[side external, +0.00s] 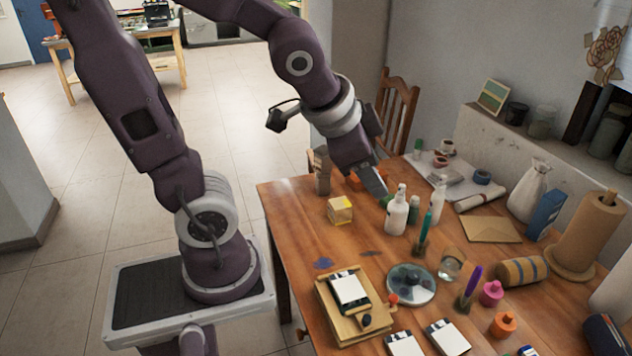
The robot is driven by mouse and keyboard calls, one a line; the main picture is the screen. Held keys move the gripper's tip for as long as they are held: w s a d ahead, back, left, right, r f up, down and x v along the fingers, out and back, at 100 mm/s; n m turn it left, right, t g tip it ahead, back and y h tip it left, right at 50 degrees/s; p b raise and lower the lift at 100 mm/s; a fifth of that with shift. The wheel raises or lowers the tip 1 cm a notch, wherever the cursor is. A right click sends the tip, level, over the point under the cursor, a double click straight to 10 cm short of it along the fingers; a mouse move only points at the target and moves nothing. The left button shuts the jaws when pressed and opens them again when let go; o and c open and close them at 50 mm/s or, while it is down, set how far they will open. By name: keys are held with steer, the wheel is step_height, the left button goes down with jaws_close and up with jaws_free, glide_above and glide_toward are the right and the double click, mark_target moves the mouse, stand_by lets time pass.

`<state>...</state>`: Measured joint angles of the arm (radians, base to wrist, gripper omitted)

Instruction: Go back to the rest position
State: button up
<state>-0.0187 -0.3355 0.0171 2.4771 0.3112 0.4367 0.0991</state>
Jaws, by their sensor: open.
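My gripper (376,182) reaches over the back part of the wooden table (300,222), pointing down. Nothing shows held between the fingers.
A yellow-topped block (340,209), a brown upright block (321,170) and a white bottle (396,213) stand near the gripper. A wooden board (342,322), a round dish (410,284) and a paper roll (590,235) are farther off. A chair (397,108) stands behind.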

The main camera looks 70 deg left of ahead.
steer(key=s+d+r+n+g+h, duration=0.1)
steer(key=s+d+r+n, duration=0.2)
steer(key=s, duration=0.8)
steer(key=shift+d+n+h, duration=0.3)
steer(key=shift+d+h, duration=0.1)
steer(key=shift+d, duration=0.25)
